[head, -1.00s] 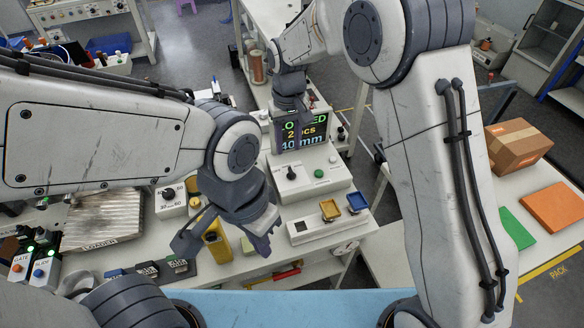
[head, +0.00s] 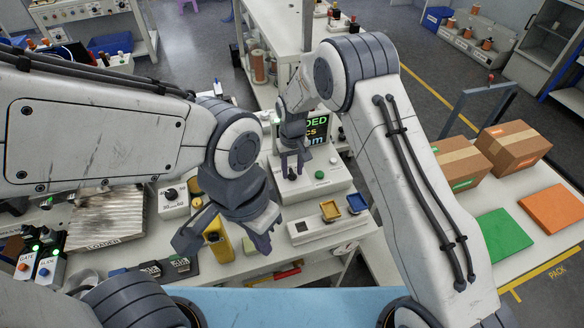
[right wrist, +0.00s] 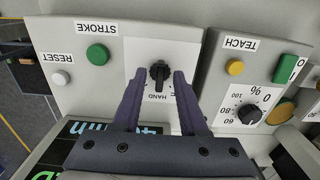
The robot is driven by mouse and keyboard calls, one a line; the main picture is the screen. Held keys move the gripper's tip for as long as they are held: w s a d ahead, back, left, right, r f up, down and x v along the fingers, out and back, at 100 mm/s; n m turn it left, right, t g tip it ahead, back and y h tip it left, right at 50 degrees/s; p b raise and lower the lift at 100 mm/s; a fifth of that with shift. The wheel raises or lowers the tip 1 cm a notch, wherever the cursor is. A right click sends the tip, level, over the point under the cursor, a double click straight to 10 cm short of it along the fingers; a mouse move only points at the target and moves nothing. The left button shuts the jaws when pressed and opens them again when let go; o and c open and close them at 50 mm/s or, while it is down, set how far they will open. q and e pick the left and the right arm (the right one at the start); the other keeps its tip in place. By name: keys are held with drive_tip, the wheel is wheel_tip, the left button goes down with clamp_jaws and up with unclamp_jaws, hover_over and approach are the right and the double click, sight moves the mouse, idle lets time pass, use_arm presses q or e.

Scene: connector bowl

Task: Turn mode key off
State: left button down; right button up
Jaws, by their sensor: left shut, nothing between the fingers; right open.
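The mode key is a black knob (right wrist: 160,71) on a white plate lettered HAND. In the right wrist view its narrow grip points down toward that word. Another label beside it is mostly hidden by a finger. My right gripper (right wrist: 156,74) is open, its fingertips on either side of the knob; I cannot tell whether they touch it. In the head view the right gripper (head: 291,166) points down over the white control box (head: 325,181), largely covering the knob. My left gripper (head: 262,240) is shut and empty, above the bench near the yellow block.
In the right wrist view a green STROKE button (right wrist: 97,54) and a white RESET button (right wrist: 61,77) lie left of the knob. A yellow TEACH button (right wrist: 235,67) and a percent dial (right wrist: 249,113) lie right. A display (head: 317,128) stands behind the box.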

clamp_jaws()
drive_tip(key=shift+n, duration=0.4)
drive_tip(key=n+b, duration=0.1)
drive_tip(key=n, duration=0.2)
drive_tip(key=shift+n, duration=2.5)
unclamp_jaws()
